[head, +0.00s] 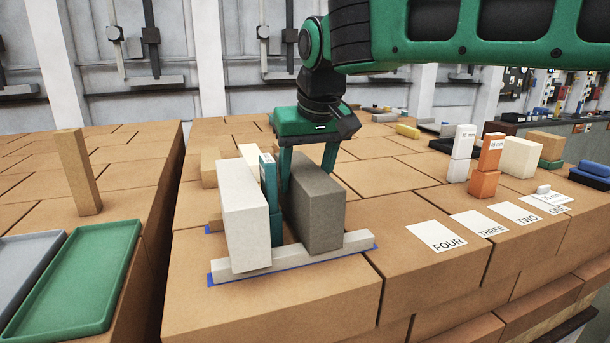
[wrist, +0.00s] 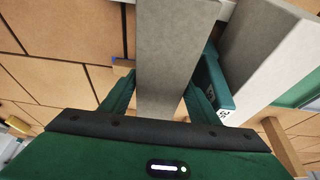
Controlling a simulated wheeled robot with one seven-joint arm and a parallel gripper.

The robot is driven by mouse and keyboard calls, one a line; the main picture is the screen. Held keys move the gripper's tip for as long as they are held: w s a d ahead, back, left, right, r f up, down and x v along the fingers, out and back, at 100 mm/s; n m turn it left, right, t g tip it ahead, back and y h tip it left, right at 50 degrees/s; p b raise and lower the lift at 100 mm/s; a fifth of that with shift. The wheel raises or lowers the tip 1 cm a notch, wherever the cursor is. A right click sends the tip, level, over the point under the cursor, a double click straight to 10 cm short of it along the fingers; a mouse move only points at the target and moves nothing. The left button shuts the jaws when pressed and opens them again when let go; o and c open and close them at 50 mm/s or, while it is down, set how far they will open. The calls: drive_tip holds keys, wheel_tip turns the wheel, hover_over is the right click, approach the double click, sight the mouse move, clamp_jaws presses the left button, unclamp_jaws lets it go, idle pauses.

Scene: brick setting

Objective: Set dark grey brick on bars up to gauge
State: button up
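The dark grey brick (head: 318,215) stands upright on two pale bars, the front bar (head: 295,258) and a rear bar (head: 214,222). A pale brick (head: 243,222) stands on the left of the bars. The teal gauge (head: 272,205) is upright between the two bricks, close to the dark one. My gripper (head: 308,168) reaches down over the rear part of the dark grey brick, one finger on each side, seemingly touching it. In the wrist view the dark brick (wrist: 172,55) lies between the fingers, with the gauge (wrist: 213,82) just right of it. The fingertips are hidden.
Blue tape (head: 300,267) lies under the bars. An upright tan block (head: 78,170), a green tray (head: 82,275) and a grey tray (head: 28,258) stand left. Numbered cards (head: 436,236), orange (head: 487,165) and white (head: 460,155) gauge blocks stand right.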

drive_tip(key=shift+r, duration=0.1)
drive_tip(key=shift+r, duration=0.3)
drive_tip(key=v, duration=1.2)
drive_tip(key=shift+d, duration=0.1)
drive_tip(key=s+d+f+m+h, duration=0.1)
drive_tip(key=d+f, duration=0.4)
drive_tip(key=d, duration=0.3)
drive_tip(key=s+d+f+m+g, duration=0.1)
drive_tip(key=s+d+f+m, duration=0.1)
drive_tip(key=d+f, duration=0.3)
drive_tip(key=s+d+f+m+h, duration=0.1)
drive_tip(key=d+f, duration=0.4)
drive_tip(key=d, duration=0.8)
drive_tip(key=shift+s+m+g+h, duration=0.2)
drive_tip(key=shift+m+g+h, duration=0.1)
drive_tip(key=shift+m+g, duration=0.15)
drive_tip(key=s+d+f+m, duration=0.1)
drive_tip(key=s+d+f, duration=0.2)
drive_tip(key=s+f, duration=0.3)
drive_tip(key=s+d+f+m+g+y, duration=0.1)
drive_tip(key=s+d+f+m, duration=0.1)
drive_tip(key=s+f, duration=0.3)
drive_tip(key=s+d+f+m+g, duration=0.1)
drive_tip(key=s+d+f+m, duration=0.1)
drive_tip(key=s+d+f, duration=0.3)
drive_tip(key=s+f, duration=0.1)
drive_tip(key=s, duration=0.2)
drive_tip(key=shift+s+f+y, duration=0.3)
drive_tip(key=shift+s, duration=0.1)
